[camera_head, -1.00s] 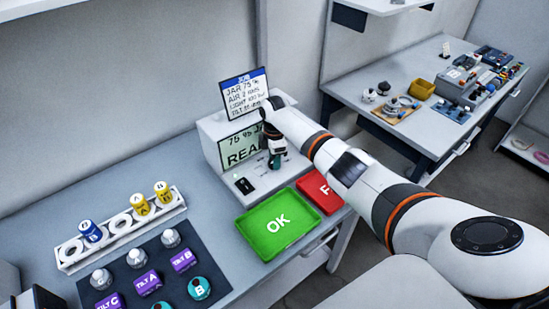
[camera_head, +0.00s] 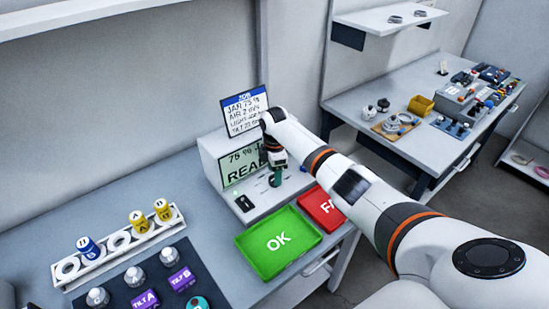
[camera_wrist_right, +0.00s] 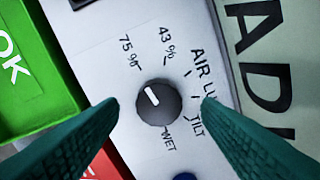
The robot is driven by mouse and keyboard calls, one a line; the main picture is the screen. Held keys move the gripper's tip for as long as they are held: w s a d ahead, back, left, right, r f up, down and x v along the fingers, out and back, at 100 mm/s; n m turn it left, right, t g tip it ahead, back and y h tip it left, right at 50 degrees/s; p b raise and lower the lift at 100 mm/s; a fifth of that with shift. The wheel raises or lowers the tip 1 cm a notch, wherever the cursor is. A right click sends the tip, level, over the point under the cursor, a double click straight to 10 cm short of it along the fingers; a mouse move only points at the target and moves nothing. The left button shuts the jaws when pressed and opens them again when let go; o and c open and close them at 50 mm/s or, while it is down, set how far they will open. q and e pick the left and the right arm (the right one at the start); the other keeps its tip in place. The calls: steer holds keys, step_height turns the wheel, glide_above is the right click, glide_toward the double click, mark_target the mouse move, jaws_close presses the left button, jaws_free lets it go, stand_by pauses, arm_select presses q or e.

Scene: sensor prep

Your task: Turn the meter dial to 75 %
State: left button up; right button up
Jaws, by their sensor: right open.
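The meter (camera_head: 212,150) is a light box at the back of the bench with a screen (camera_head: 240,166) partly hidden by my right arm. In the right wrist view its dial (camera_wrist_right: 160,112) is a dark round knob with a white pointer mark. The mark points up and left, toward the 75 % label (camera_wrist_right: 130,51). The 43 %, AIR, TILT and WET labels also show. My right gripper (camera_head: 276,174) is at the meter's front. In the wrist view its teal fingers (camera_wrist_right: 158,104) are open on either side of the dial, with gaps to it. My left gripper is out of view.
A green OK tray (camera_head: 262,262) and a red tray (camera_head: 318,203) lie before the meter. A white rack (camera_head: 72,284) with jars and a dark mat (camera_head: 122,286) are at left. An instruction card (camera_head: 243,110) stands behind the meter. A second table (camera_head: 365,95) is at right.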

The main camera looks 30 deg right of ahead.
step_height(320, 180, up, 10)
steer(key=b, duration=0.2)
steer(key=shift+r, duration=0.15)
stand_by(0.4)
